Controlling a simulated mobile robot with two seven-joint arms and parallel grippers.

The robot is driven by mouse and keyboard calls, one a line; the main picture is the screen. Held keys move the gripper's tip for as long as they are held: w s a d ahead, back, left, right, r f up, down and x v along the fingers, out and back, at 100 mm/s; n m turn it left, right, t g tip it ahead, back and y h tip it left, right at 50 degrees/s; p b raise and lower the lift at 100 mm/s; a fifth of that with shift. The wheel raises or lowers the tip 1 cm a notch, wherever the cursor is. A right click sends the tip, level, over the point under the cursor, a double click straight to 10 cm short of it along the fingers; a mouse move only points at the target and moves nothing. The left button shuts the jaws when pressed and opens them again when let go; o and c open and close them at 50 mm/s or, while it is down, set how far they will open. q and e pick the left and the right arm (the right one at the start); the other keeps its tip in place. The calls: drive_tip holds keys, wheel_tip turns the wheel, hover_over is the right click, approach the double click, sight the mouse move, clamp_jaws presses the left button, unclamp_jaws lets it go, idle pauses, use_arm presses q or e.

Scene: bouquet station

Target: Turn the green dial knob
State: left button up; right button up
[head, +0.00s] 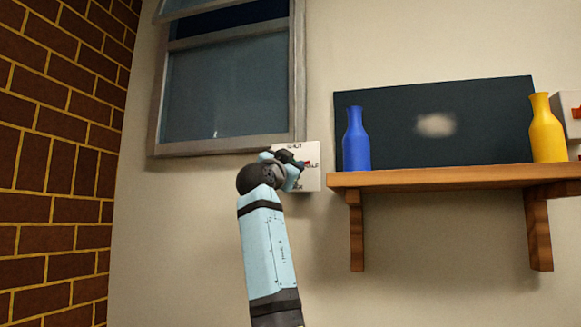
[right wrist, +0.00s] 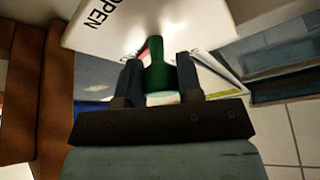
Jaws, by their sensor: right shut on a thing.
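The green dial knob (right wrist: 156,62) sticks out from a white wall panel (right wrist: 195,22) in the right wrist view. The word OPEN is printed on the panel there. My right gripper (right wrist: 158,72) has one finger on each side of the knob and is shut on it. In the head view the panel (head: 311,181) is on the wall below the window's right corner. My right gripper (head: 292,162) is in front of it and hides the knob. A small red mark shows beside the gripper. My left gripper is in neither view.
A wooden shelf (head: 450,178) on brackets is close to the right of the panel. It holds a blue bottle (head: 356,142), a yellow bottle (head: 547,130) and a dark board (head: 430,100). A window (head: 230,90) is above. A brick wall (head: 50,160) is at left.

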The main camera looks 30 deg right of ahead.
drive_tip(key=shift+m+g, duration=0.8)
drive_tip(key=shift+m, duration=1)
drive_tip(key=shift+p, duration=0.3)
drive_tip(key=o, duration=0.9)
drive_tip(key=shift+s+a+f, duration=0.1)
drive_tip(key=shift+a+f, duration=0.05)
drive_tip(key=shift+a, duration=0.15)
drive_tip(key=b+v, duration=0.3)
drive_tip(key=v, duration=1)
drive_tip(key=shift+a, duration=0.15)
